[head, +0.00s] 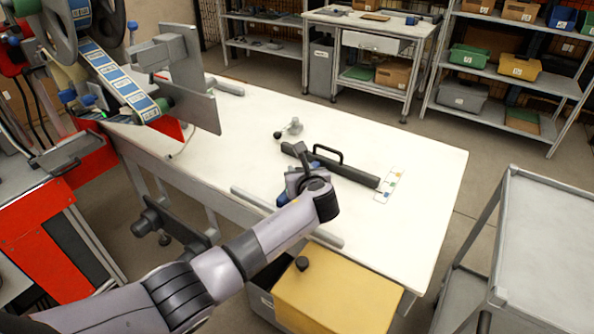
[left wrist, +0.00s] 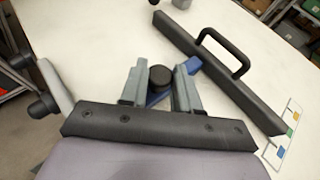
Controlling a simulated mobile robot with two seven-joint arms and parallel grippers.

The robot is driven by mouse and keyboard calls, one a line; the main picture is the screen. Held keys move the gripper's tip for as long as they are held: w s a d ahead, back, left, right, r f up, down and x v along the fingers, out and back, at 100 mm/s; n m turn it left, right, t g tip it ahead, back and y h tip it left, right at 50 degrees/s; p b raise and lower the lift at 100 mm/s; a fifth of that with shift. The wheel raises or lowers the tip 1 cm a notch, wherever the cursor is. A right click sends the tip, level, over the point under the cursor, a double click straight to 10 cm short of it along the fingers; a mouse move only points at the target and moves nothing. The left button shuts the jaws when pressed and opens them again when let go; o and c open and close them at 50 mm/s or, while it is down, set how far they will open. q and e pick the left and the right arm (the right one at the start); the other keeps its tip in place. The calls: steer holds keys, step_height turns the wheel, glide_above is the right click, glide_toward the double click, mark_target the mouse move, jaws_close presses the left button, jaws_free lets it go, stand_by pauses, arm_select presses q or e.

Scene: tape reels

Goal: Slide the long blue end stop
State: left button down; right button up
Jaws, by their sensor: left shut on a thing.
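The long blue end stop (head: 283,200) lies on the white table under my left gripper. Its far part shows as a blue piece beyond the fingers, and its middle is hidden. In the left wrist view, blue parts of the end stop (left wrist: 190,66) show between and beyond the grey fingers. A round black knob (left wrist: 160,77) stands between the fingers. My left gripper (head: 300,173) is shut on the end stop, seemingly by this knob; the fingers (left wrist: 160,88) flank it. My right gripper is not in view.
A black bar with a handle (head: 345,170) lies just beyond the end stop, near a card with coloured marks (head: 389,184). A grey rail (head: 320,237) runs along the table's (head: 430,165) front edge. A labelling machine (head: 110,75) stands left. The table's right side is clear.

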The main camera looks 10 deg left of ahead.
arm_select(q)
steer(key=c, duration=0.9)
jaws_free()
steer(key=shift+f, duration=0.1)
steer(key=shift+o, duration=0.2)
steer(key=shift+s+d+r+p, duration=0.2)
steer(key=shift+s+r+p, duration=0.15)
steer(key=shift+s, duration=0.1)
steer(key=p+v, duration=0.1)
steer(key=v, duration=0.4)
steer(key=shift+s+d, duration=0.15)
steer(key=shift+s, duration=0.35)
